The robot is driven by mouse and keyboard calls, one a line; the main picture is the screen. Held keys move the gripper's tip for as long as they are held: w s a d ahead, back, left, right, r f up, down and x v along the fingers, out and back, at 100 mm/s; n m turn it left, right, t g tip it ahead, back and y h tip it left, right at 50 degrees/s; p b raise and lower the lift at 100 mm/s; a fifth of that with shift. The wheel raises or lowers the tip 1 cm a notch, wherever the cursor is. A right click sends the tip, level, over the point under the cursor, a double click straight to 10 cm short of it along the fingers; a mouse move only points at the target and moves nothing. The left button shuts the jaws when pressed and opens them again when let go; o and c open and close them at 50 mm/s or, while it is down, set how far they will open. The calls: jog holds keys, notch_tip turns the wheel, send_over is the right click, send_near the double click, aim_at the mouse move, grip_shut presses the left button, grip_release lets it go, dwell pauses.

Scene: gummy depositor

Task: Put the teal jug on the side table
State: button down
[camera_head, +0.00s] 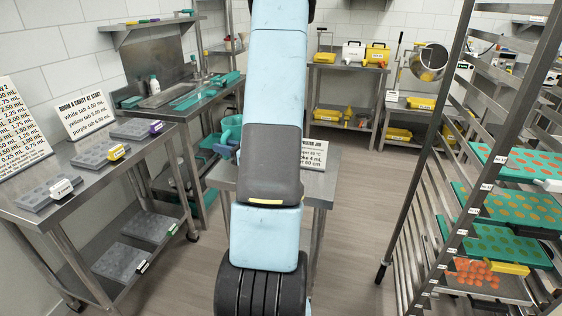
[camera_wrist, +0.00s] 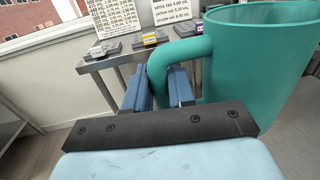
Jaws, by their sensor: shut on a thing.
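The teal jug (camera_wrist: 262,65) fills the right side of the wrist view, upright, with its handle (camera_wrist: 160,70) between the blue fingers of my gripper (camera_wrist: 160,92). The gripper is shut on that handle. In the head view the jug (camera_head: 228,132) shows just left of my arm, partly hidden by it. A small steel side table (camera_head: 318,190) stands behind my arm, with a printed card (camera_head: 314,155) on it. The jug appears near the table's left end. My arm hides much of the tabletop, and I cannot tell whether the jug touches it.
A steel bench (camera_head: 95,175) with grey moulds and signs stands at left. A sink counter (camera_head: 190,98) is behind it. A tall rack (camera_head: 455,190) with teal trays stands at right. A back shelf unit (camera_head: 345,68) holds yellow items. The floor between side table and rack is clear.

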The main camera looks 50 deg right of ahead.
jog(key=r+v, duration=0.1)
jog(key=v, duration=1.2)
jog(key=shift+w+d+f, duration=0.65)
jog(key=shift+w+f, duration=1.4)
jog(key=shift+w, duration=0.1)
jog(key=shift+w+d+f, duration=0.65)
jog(key=shift+w+f, duration=1.45)
jog(key=shift+w, duration=0.05)
jog(key=shift+w+d+f, duration=0.65)
jog(key=shift+w+f, duration=1.4)
jog(key=shift+w, duration=0.1)
jog(key=shift+f, duration=0.15)
jog(key=c, duration=1)
grip_release()
jog(key=shift+o, duration=0.2)
